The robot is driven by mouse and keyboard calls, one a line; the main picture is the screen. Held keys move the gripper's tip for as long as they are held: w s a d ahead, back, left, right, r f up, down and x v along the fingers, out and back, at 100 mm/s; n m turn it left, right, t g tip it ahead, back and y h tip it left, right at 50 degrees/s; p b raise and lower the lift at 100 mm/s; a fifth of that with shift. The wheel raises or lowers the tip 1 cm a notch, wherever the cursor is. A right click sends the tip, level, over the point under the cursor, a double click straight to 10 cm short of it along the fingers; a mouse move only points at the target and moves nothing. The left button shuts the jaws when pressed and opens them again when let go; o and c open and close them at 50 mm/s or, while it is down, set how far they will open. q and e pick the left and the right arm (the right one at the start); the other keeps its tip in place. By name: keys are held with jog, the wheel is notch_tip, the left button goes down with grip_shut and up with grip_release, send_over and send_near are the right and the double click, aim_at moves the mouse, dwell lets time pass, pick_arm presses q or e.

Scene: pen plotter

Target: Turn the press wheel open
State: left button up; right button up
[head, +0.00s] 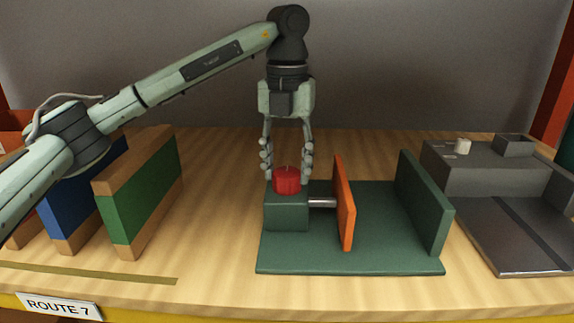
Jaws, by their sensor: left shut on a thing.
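The red press wheel (287,181) sits on top of the dark green block (286,212) at the left end of the press. My left gripper (287,178) points straight down over it, with its fingers on either side of the wheel and shut on it. A metal rod (322,202) runs from the block to an upright orange plate (344,203). A fixed green plate (425,202) stands at the right of the green base (385,260), with a clear gap between the two plates. My right gripper is not in view.
Upright panels, one green (145,200) and one blue (85,200), stand in wooden supports at left under my arm. A grey machine (478,172) with a sloped bed stands at right. A "ROUTE 7" label (58,307) is on the front edge. Front wood is mostly clear.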

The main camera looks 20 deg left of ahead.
aim_at(287, 172)
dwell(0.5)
pick_arm(q)
jog(key=o, duration=1.2)
jog(key=shift+c, duration=0.2)
notch_tip(287, 172, up, 12)
